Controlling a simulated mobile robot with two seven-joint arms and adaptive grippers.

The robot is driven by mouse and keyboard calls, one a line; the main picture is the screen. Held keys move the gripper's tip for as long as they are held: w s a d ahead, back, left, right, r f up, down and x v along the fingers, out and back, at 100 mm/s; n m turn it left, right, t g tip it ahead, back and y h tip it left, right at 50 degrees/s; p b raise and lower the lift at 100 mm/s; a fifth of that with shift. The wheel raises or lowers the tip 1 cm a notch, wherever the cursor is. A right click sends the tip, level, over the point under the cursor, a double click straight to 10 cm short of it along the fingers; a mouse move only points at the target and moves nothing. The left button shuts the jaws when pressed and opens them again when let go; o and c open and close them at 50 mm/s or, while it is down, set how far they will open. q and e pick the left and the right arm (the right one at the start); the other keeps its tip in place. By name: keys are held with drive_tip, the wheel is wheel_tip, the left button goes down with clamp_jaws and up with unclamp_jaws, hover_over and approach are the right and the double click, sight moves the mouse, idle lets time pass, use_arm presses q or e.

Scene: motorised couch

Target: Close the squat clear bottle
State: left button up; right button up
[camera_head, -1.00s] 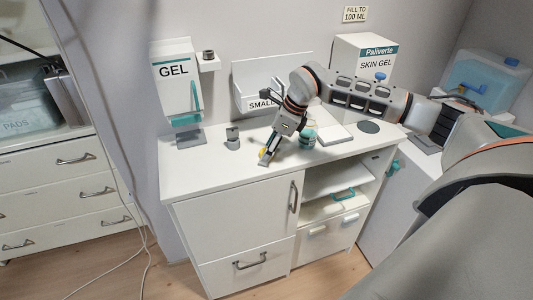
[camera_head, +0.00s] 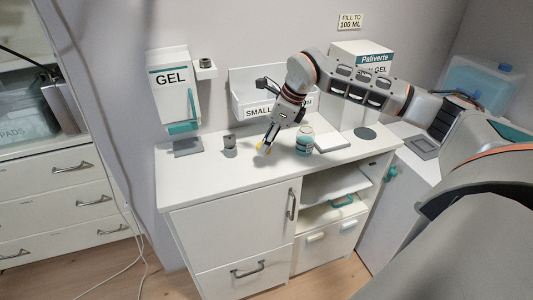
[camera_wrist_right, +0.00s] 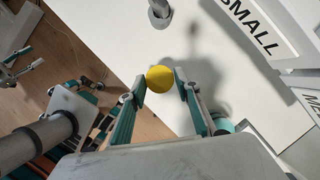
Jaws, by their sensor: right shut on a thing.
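The squat clear bottle (camera_head: 304,142) has a teal band and stands upright on the white cabinet top. It is to the right of my right gripper (camera_head: 266,147), and a teal part of what looks like it shows beside a finger in the right wrist view (camera_wrist_right: 222,126). My right gripper (camera_wrist_right: 160,84) is shut on a round yellow cap (camera_wrist_right: 160,79). The cap also shows small at the fingertips in the head view (camera_head: 261,149). Gripper and cap are above the cabinet top, apart from the bottle.
A grey cylindrical fixture (camera_head: 229,146) stands left of my gripper. The GEL dispenser (camera_head: 174,90) is further left. The SMALL bin (camera_head: 250,110) and the skin gel box (camera_head: 372,58) are behind. The front of the cabinet top (camera_head: 210,182) is clear.

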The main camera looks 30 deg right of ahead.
wheel_tip(320, 180, up, 15)
drive_tip(key=shift+f, duration=0.1)
idle(0.3)
